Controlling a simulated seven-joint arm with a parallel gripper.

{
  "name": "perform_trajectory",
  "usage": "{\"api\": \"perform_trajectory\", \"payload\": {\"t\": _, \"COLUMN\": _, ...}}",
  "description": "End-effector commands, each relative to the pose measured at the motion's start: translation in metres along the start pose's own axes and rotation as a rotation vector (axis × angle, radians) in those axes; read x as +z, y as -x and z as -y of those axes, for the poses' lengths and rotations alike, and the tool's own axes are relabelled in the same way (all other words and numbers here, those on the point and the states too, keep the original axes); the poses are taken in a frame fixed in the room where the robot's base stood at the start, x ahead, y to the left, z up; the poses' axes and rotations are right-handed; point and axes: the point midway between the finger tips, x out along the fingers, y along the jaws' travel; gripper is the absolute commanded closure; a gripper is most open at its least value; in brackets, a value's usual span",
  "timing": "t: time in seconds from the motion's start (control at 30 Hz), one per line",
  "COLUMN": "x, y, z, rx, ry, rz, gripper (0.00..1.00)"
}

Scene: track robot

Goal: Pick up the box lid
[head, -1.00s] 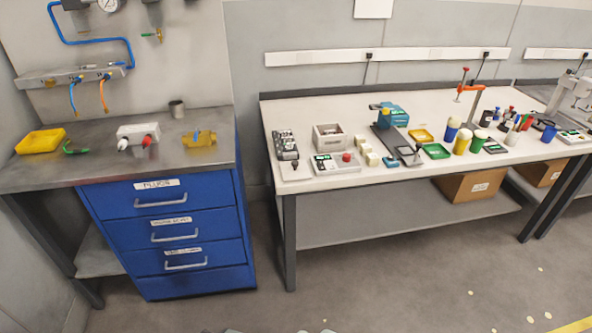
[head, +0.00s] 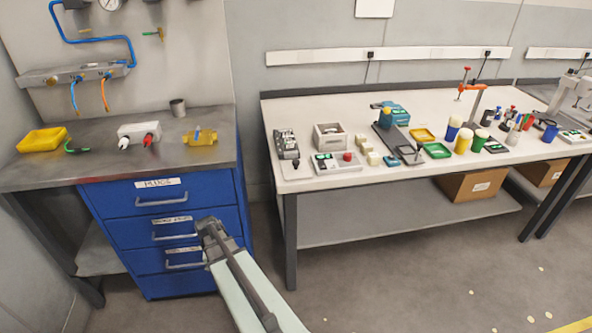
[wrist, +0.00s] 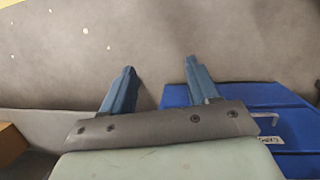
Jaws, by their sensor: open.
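A small light-grey open box (head: 330,137) stands on the long white workbench, with something pale inside. A flat pale plate (head: 297,172) with a small dark knob lies to its left near the front edge; it may be the box lid, but it is too small to be sure. My gripper (head: 210,226) is in front of the blue drawer cabinet, low and left of the bench, far from the box and plate. In the wrist view my gripper (wrist: 158,78) has its two blue fingers wide apart with nothing between them. No lid shows in the wrist view.
The blue drawer cabinet (head: 165,235) is close behind my gripper. The white workbench (head: 330,179) carries a control box (head: 335,166), trays, cups and tools, with a cardboard box (head: 470,186) on its lower shelf. The floor (head: 390,280) in front is clear.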

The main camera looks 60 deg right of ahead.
Motion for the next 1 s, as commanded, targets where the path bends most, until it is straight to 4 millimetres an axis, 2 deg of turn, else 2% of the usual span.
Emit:
{"api": "perform_trajectory", "payload": {"t": 0.03, "x": -0.015, "y": 0.016, "z": -0.008, "rx": -0.008, "ry": -0.035, "rz": -0.016, "gripper": 0.4}}
{"api": "perform_trajectory", "payload": {"t": 0.2, "x": -0.051, "y": 0.068, "z": -0.041, "rx": -0.03, "ry": -0.146, "rz": -0.059, "gripper": 0.4}}
{"api": "perform_trajectory", "payload": {"t": 0.5, "x": -0.099, "y": 0.164, "z": -0.112, "rx": -0.067, "ry": -0.347, "rz": -0.132, "gripper": 0.4}}
{"api": "perform_trajectory", "payload": {"t": 0.73, "x": -0.12, "y": 0.24, "z": -0.177, "rx": -0.094, "ry": -0.504, "rz": -0.187, "gripper": 0.4}}
{"api": "perform_trajectory", "payload": {"t": 1.0, "x": -0.125, "y": 0.331, "z": -0.261, "rx": -0.122, "ry": -0.688, "rz": -0.252, "gripper": 0.4}}
